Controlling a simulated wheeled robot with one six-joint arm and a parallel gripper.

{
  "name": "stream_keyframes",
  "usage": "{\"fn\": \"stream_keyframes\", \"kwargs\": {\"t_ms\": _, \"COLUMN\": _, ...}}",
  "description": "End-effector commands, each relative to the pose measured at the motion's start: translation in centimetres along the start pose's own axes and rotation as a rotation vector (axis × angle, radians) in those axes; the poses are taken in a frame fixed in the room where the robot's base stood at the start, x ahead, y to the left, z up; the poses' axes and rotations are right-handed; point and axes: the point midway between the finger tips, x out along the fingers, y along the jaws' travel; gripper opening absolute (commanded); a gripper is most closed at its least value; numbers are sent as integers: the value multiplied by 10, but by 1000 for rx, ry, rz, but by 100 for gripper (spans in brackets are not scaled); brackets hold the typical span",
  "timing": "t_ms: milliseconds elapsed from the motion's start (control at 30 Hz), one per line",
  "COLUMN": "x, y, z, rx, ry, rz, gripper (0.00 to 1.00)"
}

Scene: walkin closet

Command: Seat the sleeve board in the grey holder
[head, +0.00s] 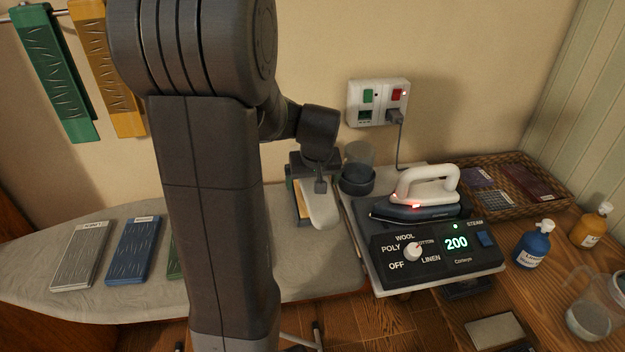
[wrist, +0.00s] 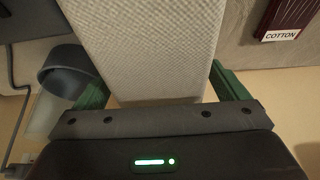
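The sleeve board (head: 321,207), pale grey fabric with a rounded end, shows over the back right of the ironing board in the head view. In the wrist view the sleeve board (wrist: 150,45) fills the space between the green fingers of my gripper (wrist: 160,86). Both fingers meet its side edges, so my gripper (head: 314,172) looks shut on it. A tan strip shows along its left side. A dark grey round cup (head: 357,180), possibly the grey holder, stands just right of my gripper; it also shows in the wrist view (wrist: 68,70). Whether the board touches anything below is hidden.
The iron (head: 420,200) stands on its station (head: 440,260), close right of the board. A wall socket (head: 378,103) with a cord is behind. Grey (head: 82,255) and blue (head: 133,250) panels lie on the ironing board (head: 30,275). A cotton-labelled cloth (wrist: 290,15) lies nearby.

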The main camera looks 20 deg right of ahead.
Motion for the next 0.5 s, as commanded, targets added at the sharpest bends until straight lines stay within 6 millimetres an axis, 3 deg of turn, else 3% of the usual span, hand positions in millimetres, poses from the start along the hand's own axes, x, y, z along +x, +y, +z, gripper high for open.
{"fn": "stream_keyframes", "kwargs": {"t_ms": 267, "x": -1, "y": 0, "z": 1, "rx": 1, "ry": -2, "rz": -1, "gripper": 93}}
{"fn": "stream_keyframes", "kwargs": {"t_ms": 500, "x": -32, "y": 0, "z": 0, "rx": 1, "ry": 4, "rz": 2, "gripper": 93}}
